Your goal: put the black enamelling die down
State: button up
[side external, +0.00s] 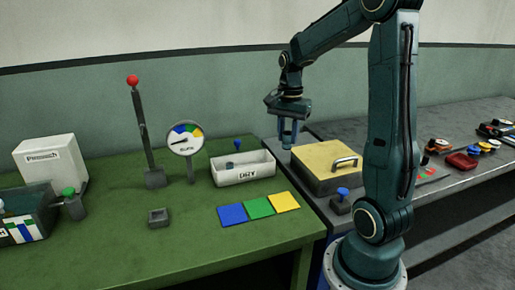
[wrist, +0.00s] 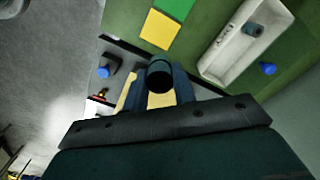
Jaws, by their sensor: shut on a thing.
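My gripper (side external: 288,134) hangs pointing down above the join of the two tables, beside the yellow-topped box. In the wrist view its fingers (wrist: 160,90) are shut on the black enamelling die (wrist: 159,76), a dark round-ended cylinder. The white tray marked DRY (side external: 243,176) is left of my gripper on the green table. In the wrist view the tray (wrist: 218,72) holds a grey cylinder (wrist: 253,29).
Blue, green and yellow plates (side external: 258,207) lie in front of the tray. A blue-knobbed piece (wrist: 268,69) stands behind it. A yellow-topped box (side external: 318,160) with a handle and another blue-knobbed block (side external: 341,199) are on the grey table. A dial (side external: 186,138) and red-knobbed lever (side external: 145,130) stand left.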

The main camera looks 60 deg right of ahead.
jog(key=shift+w+d, duration=0.1)
jog(key=w+d, duration=1.2)
jog(key=w, duration=0.4)
jog(key=shift+d+r, duration=0.25)
jog(key=shift+r, duration=0.05)
jog(key=shift+w, duration=0.1)
send_near(255, 159)
jog(key=a, duration=0.1)
jog(key=s+a+f, duration=0.1)
jog(key=a, duration=0.1)
jog(key=s+a+f, duration=0.1)
jog(key=shift+s+a+f, duration=0.1)
jog(key=shift+s+a, duration=0.1)
jog(key=shift+a, duration=0.1)
jog(key=shift+f, duration=2.15)
jog(key=shift+f, duration=0.15)
